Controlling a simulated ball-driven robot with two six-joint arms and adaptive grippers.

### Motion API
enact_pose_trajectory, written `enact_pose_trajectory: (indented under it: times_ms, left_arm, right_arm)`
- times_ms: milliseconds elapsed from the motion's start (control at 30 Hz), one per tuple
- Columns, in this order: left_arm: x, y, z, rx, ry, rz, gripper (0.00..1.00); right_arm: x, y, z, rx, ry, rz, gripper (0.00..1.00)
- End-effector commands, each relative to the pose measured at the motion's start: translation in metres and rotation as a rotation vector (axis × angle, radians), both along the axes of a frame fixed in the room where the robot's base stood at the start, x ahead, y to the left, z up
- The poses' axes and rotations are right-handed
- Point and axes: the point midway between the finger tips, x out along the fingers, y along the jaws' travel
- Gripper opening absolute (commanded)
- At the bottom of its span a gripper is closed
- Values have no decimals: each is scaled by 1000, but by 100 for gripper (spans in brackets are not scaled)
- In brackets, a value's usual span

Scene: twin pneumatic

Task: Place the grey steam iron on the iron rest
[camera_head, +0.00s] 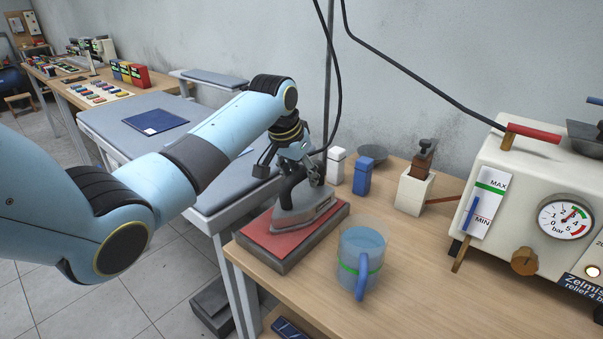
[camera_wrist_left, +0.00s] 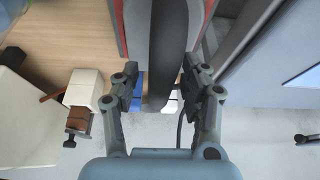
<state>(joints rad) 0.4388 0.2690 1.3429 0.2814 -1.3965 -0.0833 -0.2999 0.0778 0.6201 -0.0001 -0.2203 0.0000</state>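The grey steam iron (camera_head: 304,210), with a black handle, sits on the red-topped iron rest (camera_head: 275,241) at the table's left corner. Its sole looks flat on the red pad. My left gripper (camera_head: 291,172) is just above the iron at its handle. In the left wrist view my left gripper (camera_wrist_left: 160,88) has its fingers apart on both sides of the black handle (camera_wrist_left: 168,45). A gap shows on the handle's left side, so the fingers look open around it. The right gripper is in neither view.
A clear mug (camera_head: 361,258) with a blue handle stands close to the right of the rest. White and blue containers (camera_head: 362,176) stand behind. A boiler (camera_head: 510,190) with a gauge fills the right. A black cable (camera_head: 335,90) hangs above the iron. The front tabletop is clear.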

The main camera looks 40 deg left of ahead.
Motion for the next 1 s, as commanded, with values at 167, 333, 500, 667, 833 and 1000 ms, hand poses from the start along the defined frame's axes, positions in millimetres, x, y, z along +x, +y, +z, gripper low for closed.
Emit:
enact_pose_trajectory:
  times_ms: [167,333,500,667,833,1000]
  left_arm:
    - [0,0,0,0,0,0,45]
    - [-4,1,13,2,-2,0,45]
    - [-17,1,46,2,-5,-1,45]
    - [-31,2,79,3,-4,-1,45]
    - [-41,2,102,1,-1,-1,45]
    - [-45,1,111,0,1,0,45]
  right_arm:
    - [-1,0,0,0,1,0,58]
    - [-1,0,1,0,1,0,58]
    - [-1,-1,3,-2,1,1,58]
    - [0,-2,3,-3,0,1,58]
    - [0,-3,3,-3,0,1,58]
    - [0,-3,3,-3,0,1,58]
